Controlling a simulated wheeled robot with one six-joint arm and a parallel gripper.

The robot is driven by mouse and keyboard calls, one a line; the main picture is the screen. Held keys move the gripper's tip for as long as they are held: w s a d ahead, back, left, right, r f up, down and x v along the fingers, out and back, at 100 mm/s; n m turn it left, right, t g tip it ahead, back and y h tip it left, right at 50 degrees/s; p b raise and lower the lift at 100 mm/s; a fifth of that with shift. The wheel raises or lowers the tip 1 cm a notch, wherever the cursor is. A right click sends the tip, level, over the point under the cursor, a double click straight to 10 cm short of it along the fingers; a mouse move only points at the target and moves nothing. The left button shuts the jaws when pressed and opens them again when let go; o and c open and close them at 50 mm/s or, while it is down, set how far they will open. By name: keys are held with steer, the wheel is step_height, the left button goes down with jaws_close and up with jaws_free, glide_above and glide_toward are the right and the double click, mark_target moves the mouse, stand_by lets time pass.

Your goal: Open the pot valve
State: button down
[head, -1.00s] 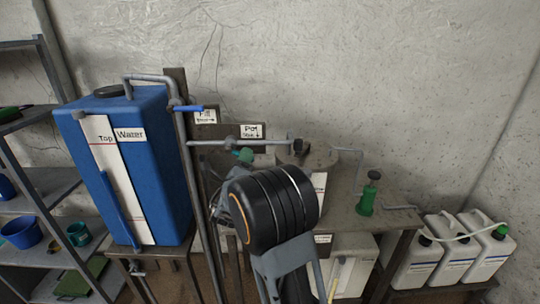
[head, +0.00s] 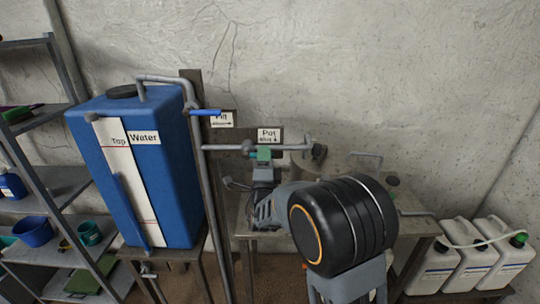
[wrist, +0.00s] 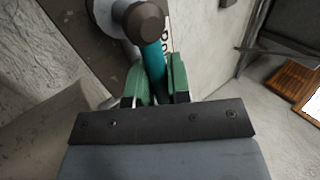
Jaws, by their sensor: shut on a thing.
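The pot valve sits on the grey horizontal pipe (head: 225,148), below the sign reading "Pot" (head: 269,135). In the wrist view its teal handle (wrist: 153,57) hangs from a round brown hub (wrist: 145,22). My gripper (wrist: 155,88) has its green fingers shut on the lower part of this handle, one on each side. In the head view my gripper (head: 262,155) is at the pipe just under the sign, and its fingers hide most of the handle.
A blue water tank (head: 150,180) stands left, with a blue-handled valve (head: 205,112) by the "Fill" sign (head: 222,119). A grey pot (head: 335,160) stands behind my arm. White jugs (head: 465,265) stand at right. A shelf (head: 50,200) stands far left.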

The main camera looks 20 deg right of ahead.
steer(key=shift+r, duration=0.2)
steer(key=c, duration=1.1)
jaws_free()
steer(key=shift+f, duration=0.1)
steer(key=b+v, duration=0.5)
steer(key=v, duration=0.8)
steer(key=shift+s+f, duration=0.2)
steer(key=shift+s, duration=0.1)
steer(key=shift+a+f, duration=0.1)
steer(key=b+v, duration=0.9)
steer(key=b, duration=0.9)
